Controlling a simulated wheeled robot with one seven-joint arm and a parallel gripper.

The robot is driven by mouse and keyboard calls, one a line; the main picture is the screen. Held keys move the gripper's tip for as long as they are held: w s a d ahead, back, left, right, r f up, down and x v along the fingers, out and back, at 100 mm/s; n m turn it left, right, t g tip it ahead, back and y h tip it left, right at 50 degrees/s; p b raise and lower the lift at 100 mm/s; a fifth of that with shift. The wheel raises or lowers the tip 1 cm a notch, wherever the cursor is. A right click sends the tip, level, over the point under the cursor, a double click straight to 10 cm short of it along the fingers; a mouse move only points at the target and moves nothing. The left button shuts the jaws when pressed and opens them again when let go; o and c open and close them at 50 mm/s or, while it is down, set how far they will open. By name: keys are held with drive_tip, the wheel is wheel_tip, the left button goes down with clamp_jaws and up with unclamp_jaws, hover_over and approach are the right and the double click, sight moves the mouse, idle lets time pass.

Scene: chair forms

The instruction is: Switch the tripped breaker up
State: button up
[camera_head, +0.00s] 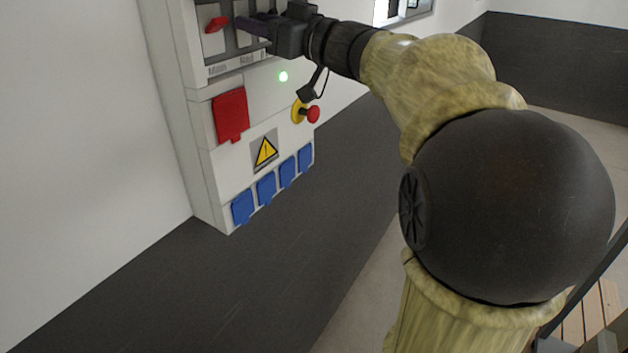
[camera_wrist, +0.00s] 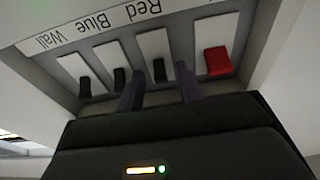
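The breakers sit in a row on the upper part of a white wall cabinet (camera_head: 199,150). In the wrist view, with the labels upside down, a wide red lever (camera_wrist: 217,61) is at the right end. Black levers (camera_wrist: 85,88), (camera_wrist: 119,80) and (camera_wrist: 159,70) are to its left, each toward the picture's lower end of its white plate. The red lever also shows in the head view (camera_head: 217,24). My gripper (camera_wrist: 160,88) is open, its dark fingers either side of the black lever beside the red one. Contact is unclear. I cannot tell which breaker is tripped.
Below the breakers are a green light (camera_head: 283,76), a red socket cover (camera_head: 231,115), a red emergency button on yellow (camera_head: 313,114), a warning sign (camera_head: 265,151) and several blue socket covers (camera_head: 266,187). My arm blocks much of the right side.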

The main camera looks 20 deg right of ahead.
drive_tip(key=s+d+f+t+y+b, duration=0.25)
drive_tip(key=s+d+f+b, duration=0.2)
drive_tip(key=f+b, duration=0.5)
drive_tip(key=s+d+f+t+y+b, duration=0.25)
drive_tip(key=s+f+b, duration=0.3)
drive_tip(key=b, duration=0.75)
drive_tip(key=w+d+f+m+h+p, duration=0.1)
drive_tip(key=w+f+m+h, duration=0.4)
drive_tip(key=f+h, duration=0.3)
drive_tip(key=w+d+f+m+g+h+p, duration=0.1)
drive_tip(key=w+f+m+h+p, duration=0.1)
drive_tip(key=w+f+m+h, duration=0.3)
wheel_tip(320, 180, down, 5)
drive_tip(key=h, duration=0.4)
drive_tip(key=shift+w+d+m+g, duration=0.2)
drive_tip(key=shift+d+m+g, duration=0.1)
drive_tip(key=shift+m, duration=0.1)
